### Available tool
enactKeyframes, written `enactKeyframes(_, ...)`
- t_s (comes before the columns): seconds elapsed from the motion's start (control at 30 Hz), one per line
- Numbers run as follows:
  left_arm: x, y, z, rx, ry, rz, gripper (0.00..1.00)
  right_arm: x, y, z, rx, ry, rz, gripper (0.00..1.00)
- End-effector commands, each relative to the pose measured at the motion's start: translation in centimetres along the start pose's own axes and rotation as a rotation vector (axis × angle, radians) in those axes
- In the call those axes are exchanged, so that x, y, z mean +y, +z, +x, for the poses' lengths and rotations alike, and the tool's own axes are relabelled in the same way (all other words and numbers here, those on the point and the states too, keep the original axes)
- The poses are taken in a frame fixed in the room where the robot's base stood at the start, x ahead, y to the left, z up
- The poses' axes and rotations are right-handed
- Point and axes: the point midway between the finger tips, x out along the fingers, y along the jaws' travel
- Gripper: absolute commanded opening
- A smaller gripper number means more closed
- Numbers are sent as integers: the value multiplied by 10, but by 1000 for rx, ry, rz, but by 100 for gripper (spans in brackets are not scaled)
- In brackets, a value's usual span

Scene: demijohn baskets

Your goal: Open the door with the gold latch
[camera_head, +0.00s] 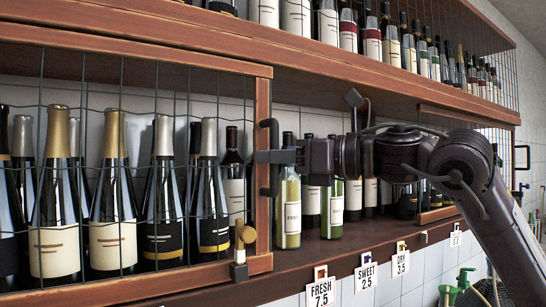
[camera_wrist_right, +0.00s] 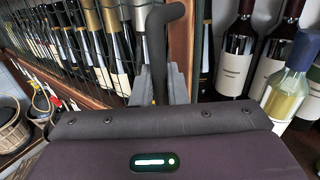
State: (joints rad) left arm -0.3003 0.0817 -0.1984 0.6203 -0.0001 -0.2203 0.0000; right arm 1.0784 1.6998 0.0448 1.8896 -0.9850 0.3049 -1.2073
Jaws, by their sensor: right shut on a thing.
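The door (camera_head: 262,110) has a wooden frame with wire mesh and covers dark bottles at the left of the lower shelf. A black bar handle (camera_head: 268,180) is on the door's right upright. My right gripper (camera_head: 272,157) reaches in from the right and is shut on this handle. In the wrist view the fingers (camera_wrist_right: 163,85) close around the handle (camera_wrist_right: 158,45), which hides part of them. Whether the door stands slightly ajar I cannot tell. My left gripper is not in view.
Bottles, including a yellowish one (camera_head: 289,205), stand unscreened right of the door. Price tags (camera_head: 320,290) hang below the shelf edge. Another black handle (camera_head: 522,157) is at the far right. An upper shelf (camera_head: 300,52) holds more bottles. A basket (camera_wrist_right: 12,125) shows left in the wrist view.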

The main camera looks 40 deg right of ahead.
Motion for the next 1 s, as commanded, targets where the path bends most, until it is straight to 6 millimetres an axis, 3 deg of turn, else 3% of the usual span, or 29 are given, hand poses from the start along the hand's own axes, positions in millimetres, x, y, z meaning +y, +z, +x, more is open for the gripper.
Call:
enactKeyframes(0.2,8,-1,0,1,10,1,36,-1,2,0,-5,-2,0,0)
enactKeyframes(0.23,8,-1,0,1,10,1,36,-1,1,0,-5,-2,0,17)
enactKeyframes(0.33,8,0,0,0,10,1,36,-1,1,0,-4,-2,1,30)
enactKeyframes(0.67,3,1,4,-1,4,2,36,-1,0,-4,-3,-2,0,31)
enactKeyframes(1.0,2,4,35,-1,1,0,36,-1,-4,-57,-4,-5,0,31)
